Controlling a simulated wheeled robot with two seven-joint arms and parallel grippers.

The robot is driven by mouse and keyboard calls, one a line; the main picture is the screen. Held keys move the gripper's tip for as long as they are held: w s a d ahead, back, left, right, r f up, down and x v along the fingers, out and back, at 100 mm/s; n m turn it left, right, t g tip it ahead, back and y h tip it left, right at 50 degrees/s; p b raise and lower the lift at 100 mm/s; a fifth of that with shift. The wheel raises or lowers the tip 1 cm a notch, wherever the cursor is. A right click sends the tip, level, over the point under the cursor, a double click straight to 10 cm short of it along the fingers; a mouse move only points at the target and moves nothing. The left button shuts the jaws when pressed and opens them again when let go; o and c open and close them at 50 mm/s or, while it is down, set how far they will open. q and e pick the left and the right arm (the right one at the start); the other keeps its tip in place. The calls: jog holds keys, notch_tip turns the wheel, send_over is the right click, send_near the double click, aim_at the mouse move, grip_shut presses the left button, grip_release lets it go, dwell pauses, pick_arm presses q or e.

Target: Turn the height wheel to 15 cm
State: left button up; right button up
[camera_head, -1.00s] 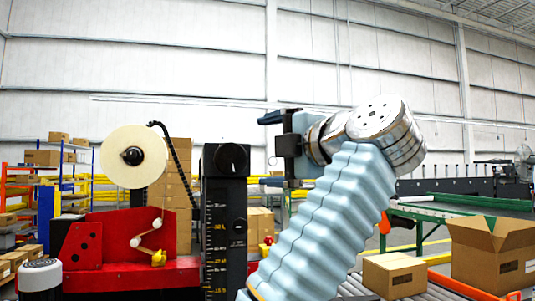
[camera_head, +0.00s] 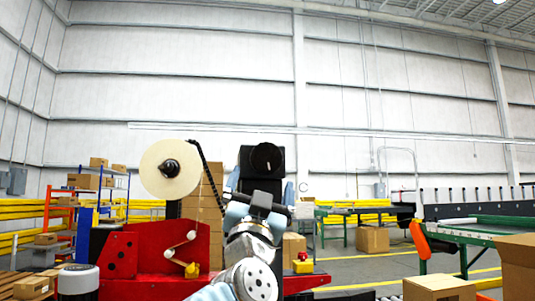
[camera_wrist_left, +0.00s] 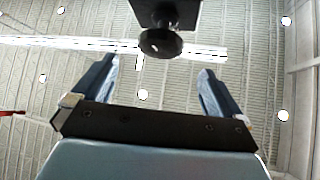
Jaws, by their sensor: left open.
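The height wheel is a round black knob (camera_head: 267,158) on the head of the black column, facing me. It also shows at the top of the left wrist view (camera_wrist_left: 161,43), with the dark column head behind it. My left gripper (camera_head: 261,189) is in front of the column, just below the wheel. In the left wrist view its two blue fingers (camera_wrist_left: 158,70) are spread wide and empty, with the wheel beyond their tips and between their lines. They appear apart from the wheel. My arm hides the column's height scale. My right gripper is not in view.
A red machine body (camera_head: 140,250) with a large tape roll (camera_head: 160,172) stands left of the column. A red button on a yellow box (camera_head: 303,263) is at the right. Cardboard boxes (camera_head: 438,289) lie at the lower right. Space above the wheel is clear.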

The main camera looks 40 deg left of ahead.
aim_at(266, 161)
pick_arm(q)
jog(key=p+x, duration=0.3)
jog(key=x, duration=0.8)
jog(key=shift+a+p, duration=0.1)
jog(key=shift+p, duration=0.3)
jog(key=shift+c, duration=0.2)
jog(key=c, duration=0.9)
jog(key=shift+r+n+g+y+p, duration=0.1)
jog(key=shift+n+g+y+p, duration=0.3)
jog(key=shift+n+y, duration=0.55)
jog(key=shift+s+n+g+y, duration=0.1)
jog(key=shift+n+g+y, duration=0.45)
jog(key=shift+n, duration=0.2)
jog(key=shift+n+g+y, duration=0.25)
jog(key=shift+n+y, duration=0.05)
jog(key=shift+n, duration=0.1)
jog(key=o, duration=0.9)
jog(key=shift+o, duration=0.2)
jog(key=b+v, duration=0.5)
jog(key=v, duration=0.9)
